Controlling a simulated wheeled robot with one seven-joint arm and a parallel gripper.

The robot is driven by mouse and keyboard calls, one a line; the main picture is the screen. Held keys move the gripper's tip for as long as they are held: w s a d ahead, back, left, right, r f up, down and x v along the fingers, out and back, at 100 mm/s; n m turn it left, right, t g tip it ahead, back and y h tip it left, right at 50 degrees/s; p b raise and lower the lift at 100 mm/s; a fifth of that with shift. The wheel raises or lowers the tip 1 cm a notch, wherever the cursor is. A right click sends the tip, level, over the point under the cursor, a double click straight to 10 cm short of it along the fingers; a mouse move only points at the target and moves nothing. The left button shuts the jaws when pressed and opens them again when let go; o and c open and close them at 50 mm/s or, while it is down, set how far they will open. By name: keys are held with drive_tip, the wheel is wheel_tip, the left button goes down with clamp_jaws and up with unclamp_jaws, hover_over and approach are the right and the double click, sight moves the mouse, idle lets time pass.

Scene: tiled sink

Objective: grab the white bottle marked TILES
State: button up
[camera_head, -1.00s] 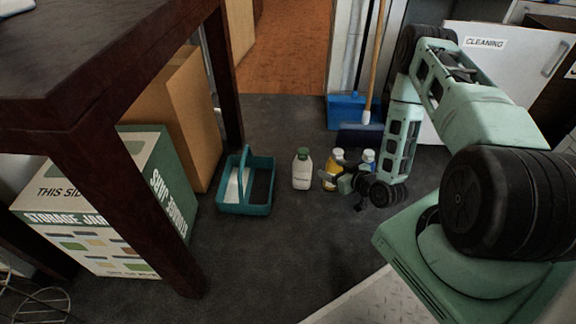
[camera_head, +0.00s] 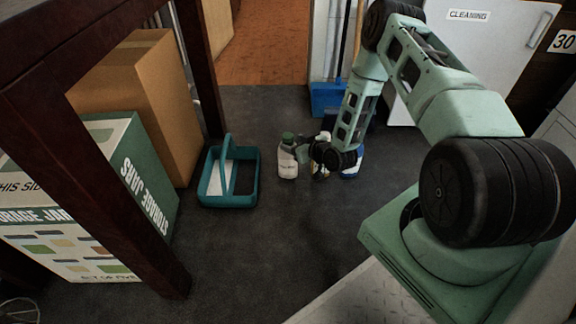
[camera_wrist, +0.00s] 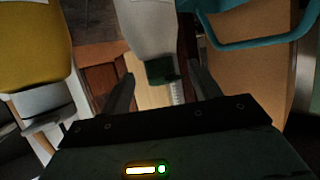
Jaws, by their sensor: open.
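A white bottle with a green cap (camera_head: 287,162) stands upright on the dark floor; its label is too small to read. In the wrist view the white bottle (camera_wrist: 152,28) appears upside down, its green cap between my finger tips. My gripper (camera_head: 302,151) is at the bottle's upper right side in the head view. In the wrist view my gripper (camera_wrist: 161,72) is open, one finger on each side of the cap, with no clear contact. The bottle's right edge is partly hidden by the gripper in the head view.
A yellow bottle (camera_wrist: 35,40) stands close beside the white one, and a blue-and-white bottle (camera_head: 353,166) is further right, partly behind my arm. A teal caddy (camera_head: 228,201) is left of the white bottle. Boxes and a dark table leg (camera_head: 130,235) stand further left. Floor in front is clear.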

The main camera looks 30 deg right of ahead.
sight(292, 142)
drive_tip(key=b+x, duration=0.2)
drive_tip(key=x, duration=0.1)
drive_tip(key=shift+w+f, duration=0.15)
drive_tip(key=shift+f, duration=0.15)
drive_tip(key=shift+w+b, duration=0.35)
drive_tip(key=shift+w, duration=0.05)
clamp_jaws()
